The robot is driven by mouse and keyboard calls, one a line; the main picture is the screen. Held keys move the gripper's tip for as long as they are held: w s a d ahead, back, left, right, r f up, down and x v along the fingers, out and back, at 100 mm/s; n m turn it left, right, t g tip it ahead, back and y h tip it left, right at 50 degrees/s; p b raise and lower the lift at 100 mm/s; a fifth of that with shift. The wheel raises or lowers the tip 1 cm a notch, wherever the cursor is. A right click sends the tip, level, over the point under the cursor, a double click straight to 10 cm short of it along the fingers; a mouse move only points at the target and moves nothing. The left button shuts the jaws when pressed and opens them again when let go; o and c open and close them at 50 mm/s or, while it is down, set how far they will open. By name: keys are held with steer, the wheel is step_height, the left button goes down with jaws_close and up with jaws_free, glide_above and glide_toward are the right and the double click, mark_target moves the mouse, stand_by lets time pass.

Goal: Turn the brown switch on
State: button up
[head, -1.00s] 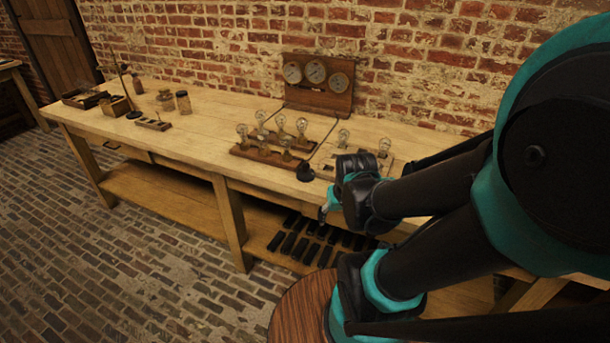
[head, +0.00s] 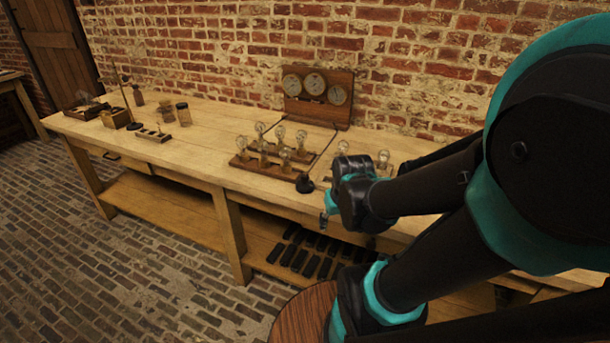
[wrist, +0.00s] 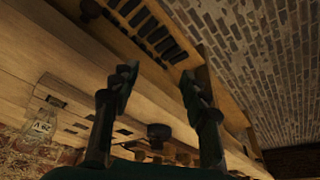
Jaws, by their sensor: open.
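A dark round knob on a base (head: 305,184) stands near the front edge of the bench, in front of the lamp boards. It looks nearly black in the head view. A dark brown knob, probably the same one, shows in the wrist view (wrist: 158,132), beyond and roughly between my fingers. Its on or off position cannot be made out. My gripper (wrist: 157,82) is open and empty, its two fingers apart. In the head view my gripper (head: 326,212) hangs by the bench's front edge, just right of and below the knob, partly hidden by my wrist.
The wooden bench (head: 195,160) carries a lamp board (head: 258,164), a gauge panel (head: 318,108) and jars (head: 183,114). Small lamps (head: 383,160) stand close behind my wrist. Several black blocks (head: 300,257) lie on the lower shelf.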

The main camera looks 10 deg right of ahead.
steer(key=w+a+r+n+g, duration=0.2)
steer(key=w+r+n, duration=0.3)
steer(key=w+r, duration=0.5)
step_height(320, 180, up, 10)
steer(key=n+g, duration=0.2)
steer(key=n, duration=0.4)
glide_above(305, 176)
step_height(305, 176, down, 17)
steer(key=shift+w+f, duration=0.15)
steer(key=shift+f, duration=0.05)
jaws_close()
